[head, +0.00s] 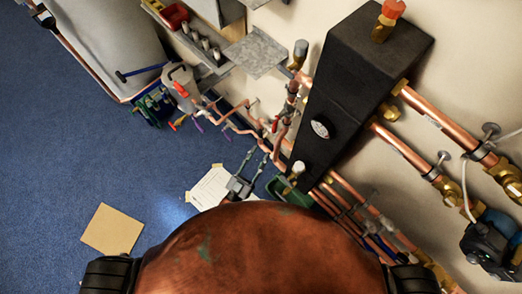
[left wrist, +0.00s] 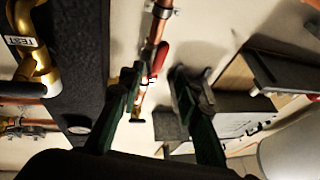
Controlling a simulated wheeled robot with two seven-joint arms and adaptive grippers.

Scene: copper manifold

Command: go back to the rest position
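My left gripper (head: 256,158) shows in the head view below the middle, its two fingers apart and pointing up toward the copper pipes. In the left wrist view the same gripper (left wrist: 157,78) is open, with nothing held between its dark green fingers. A copper pipe (left wrist: 157,28) with a red-handled valve (left wrist: 161,57) shows behind the gap between the fingers. I cannot tell how far it is from them. My right gripper is in neither view.
A black manifold block (head: 352,75) with thick copper pipes (head: 440,120) stands on the right. A grey shelf (head: 256,54) and a white tank (head: 110,40) are at the top. White paper (head: 208,188) and a tan sheet (head: 112,230) lie on blue floor, clear at left.

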